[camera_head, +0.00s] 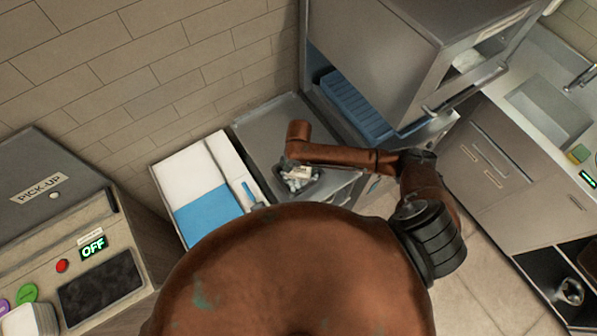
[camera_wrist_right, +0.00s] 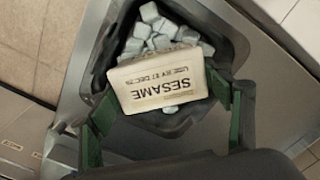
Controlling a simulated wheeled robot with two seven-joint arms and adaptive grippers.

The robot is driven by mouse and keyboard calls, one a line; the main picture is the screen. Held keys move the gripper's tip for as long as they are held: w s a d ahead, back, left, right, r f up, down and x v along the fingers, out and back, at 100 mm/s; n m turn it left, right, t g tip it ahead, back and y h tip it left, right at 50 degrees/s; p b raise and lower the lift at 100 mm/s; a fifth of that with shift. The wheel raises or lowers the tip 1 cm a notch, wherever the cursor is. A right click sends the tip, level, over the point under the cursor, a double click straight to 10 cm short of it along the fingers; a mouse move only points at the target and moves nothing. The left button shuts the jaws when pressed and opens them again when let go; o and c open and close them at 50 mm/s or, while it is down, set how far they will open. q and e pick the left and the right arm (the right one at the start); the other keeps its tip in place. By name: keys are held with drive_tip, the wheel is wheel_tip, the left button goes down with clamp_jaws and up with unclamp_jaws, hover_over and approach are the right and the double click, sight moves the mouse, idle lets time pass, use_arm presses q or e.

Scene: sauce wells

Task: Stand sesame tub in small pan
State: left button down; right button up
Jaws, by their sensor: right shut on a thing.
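The sesame tub (camera_wrist_right: 158,90) is a pale box whose SESAME label shows upside down in the right wrist view. My right gripper (camera_wrist_right: 165,98) is shut on it, with green fingers at its left and right sides. The tub is over or in a dark pan (camera_wrist_right: 238,50) holding several grey-white cubes; I cannot tell whether it rests on them. In the head view the tub (camera_head: 301,172) is small and pale below my right gripper (camera_head: 294,166), partly hidden by the arm. The pan (camera_head: 314,184) shows there as a dark rim. My left gripper is not in view.
The pan is set in a grey metal counter (camera_head: 262,130) by the brick wall. A white and blue surface (camera_head: 205,205) adjoins it at left. A steel machine with a blue rack (camera_head: 352,105) stands at right. A pick-up station (camera_head: 95,265) is at far left.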

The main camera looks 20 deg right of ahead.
sight(299, 169)
wheel_tip(299, 169, down, 2)
drive_tip(key=shift+f, duration=0.2)
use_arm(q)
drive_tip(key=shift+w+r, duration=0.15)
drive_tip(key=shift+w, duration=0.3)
use_arm(e)
drive_tip(key=shift+f, duration=0.15)
drive_tip(key=o, duration=1.1)
drive_tip(key=shift+o, duration=0.2)
wheel_tip(299, 169, up, 12)
drive_tip(key=shift+r, duration=0.1)
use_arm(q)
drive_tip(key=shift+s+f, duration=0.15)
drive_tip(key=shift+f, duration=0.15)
use_arm(e)
drive_tip(key=shift+s+a, duration=0.1)
